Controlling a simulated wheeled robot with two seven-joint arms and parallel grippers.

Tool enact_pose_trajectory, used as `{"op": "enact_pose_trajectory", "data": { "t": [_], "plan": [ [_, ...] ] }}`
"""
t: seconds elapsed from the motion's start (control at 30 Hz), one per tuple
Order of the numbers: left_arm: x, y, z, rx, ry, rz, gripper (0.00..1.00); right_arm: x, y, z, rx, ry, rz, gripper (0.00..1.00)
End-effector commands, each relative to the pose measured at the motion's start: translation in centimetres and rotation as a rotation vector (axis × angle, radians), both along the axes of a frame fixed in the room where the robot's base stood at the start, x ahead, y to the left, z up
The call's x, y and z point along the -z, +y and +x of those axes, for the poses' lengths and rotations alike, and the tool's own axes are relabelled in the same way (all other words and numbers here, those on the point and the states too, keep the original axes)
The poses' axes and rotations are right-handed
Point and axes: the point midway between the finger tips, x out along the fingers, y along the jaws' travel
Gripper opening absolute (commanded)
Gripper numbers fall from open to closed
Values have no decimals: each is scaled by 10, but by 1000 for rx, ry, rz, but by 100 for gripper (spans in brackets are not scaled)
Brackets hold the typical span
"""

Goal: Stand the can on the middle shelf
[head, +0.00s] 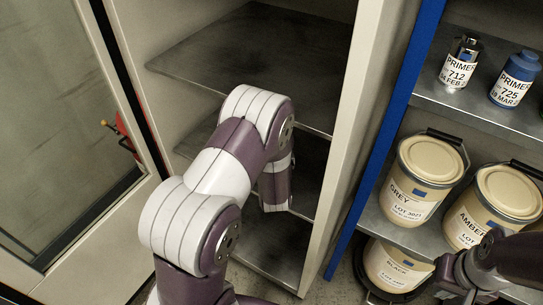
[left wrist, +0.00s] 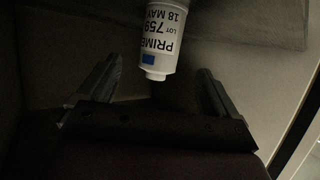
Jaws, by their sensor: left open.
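A white can (left wrist: 165,30) with a PRIMER label, lot 759, and a blue patch shows in the left wrist view, upside down in that picture and cut off by its top edge. My left gripper (left wrist: 159,72) is open, with one finger either side of the can and a gap on each side. In the head view my left arm reaches into the open cabinet; its gripper and this can are hidden there. A middle shelf (head: 308,174) lies below the cabinet's upper shelf (head: 255,55). My right gripper (head: 468,272) is at the lower right; its fingers are unclear.
A blue-sided rack (head: 398,115) right of the cabinet holds a silver can (head: 459,66), a blue can (head: 514,80) and paint pails (head: 419,183). A glass door (head: 60,120) stands open at left. The cabinet's upper shelf looks empty.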

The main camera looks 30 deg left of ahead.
Motion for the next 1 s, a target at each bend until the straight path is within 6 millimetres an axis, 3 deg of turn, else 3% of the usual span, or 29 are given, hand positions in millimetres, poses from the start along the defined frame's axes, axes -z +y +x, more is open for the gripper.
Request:
{"op": "enact_pose_trajectory", "data": {
  "t": [0.1,0.27,0.37,0.47,0.53,0.6,0.73,0.83,1.0],
  "plan": [
    [-10,-11,-19,3,1,1,92,-4,0,0,0,0,0,0],
    [-17,-23,-28,24,31,-32,92,-5,0,0,0,0,0,0],
    [-23,-52,-33,134,191,-150,92,-5,0,0,0,0,0,0],
    [-37,-89,-69,296,454,-255,92,-5,0,0,0,0,0,0],
    [-48,-103,-108,383,641,-282,92,-5,0,0,0,0,0,0],
    [-58,-107,-147,439,800,-283,92,-5,0,0,0,0,0,0],
    [-71,-103,-197,481,991,-262,92,-5,0,0,0,0,0,0],
    [-73,-101,-210,486,1042,-256,92,-5,0,0,0,0,0,0],
    [-73,-101,-211,486,1044,-257,92,-5,0,0,0,0,0,0]
  ]
}}
